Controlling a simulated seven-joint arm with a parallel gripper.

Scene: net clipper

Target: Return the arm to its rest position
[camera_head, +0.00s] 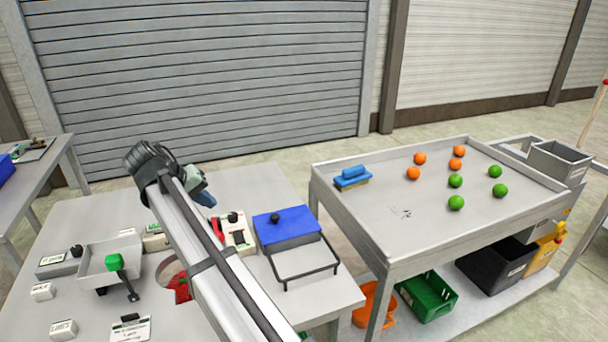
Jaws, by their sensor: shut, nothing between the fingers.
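My arm (215,270) reaches from the bottom edge up and left over the grey work table, bending at a dark joint near its top. My gripper (205,198) shows only in part beyond the arm, above the back of the table. It is shut and empty. Much of it is hidden by the arm, and its exact height above the table is hard to tell.
Close by are a blue-lidded box (286,224) with a wire frame (303,262), a white-and-red device (238,230) and a grey tray (100,262). A side table (350,215) at right holds orange and green balls and a blue brush (351,177).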

